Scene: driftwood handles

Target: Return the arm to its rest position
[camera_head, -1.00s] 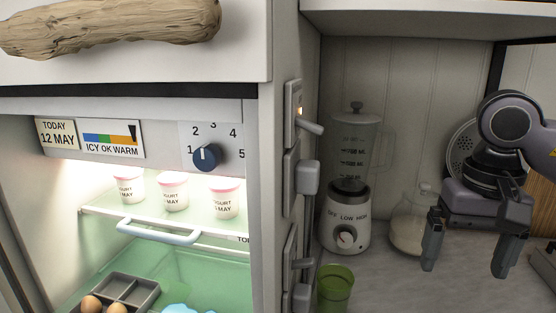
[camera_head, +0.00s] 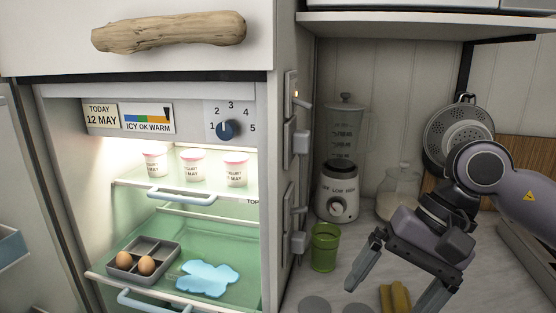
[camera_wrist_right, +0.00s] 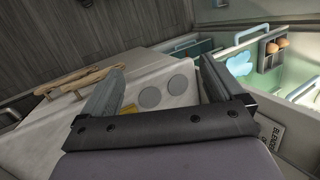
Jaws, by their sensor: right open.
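My right arm comes in from the right in the head view. Its gripper (camera_head: 392,285) hangs tilted over the countertop, with its two fingers spread wide and nothing between them. The right wrist view also shows the open gripper (camera_wrist_right: 158,92), its fingers apart above the counter. A yellow object (camera_head: 395,297) lies on the counter close to the fingers in the head view. My left gripper is not in view.
The open fridge (camera_head: 190,215) is at left, with yogurts, an egg tray (camera_head: 143,262) and a blue puddle (camera_head: 207,278). A shelf (camera_head: 430,25) overhangs.

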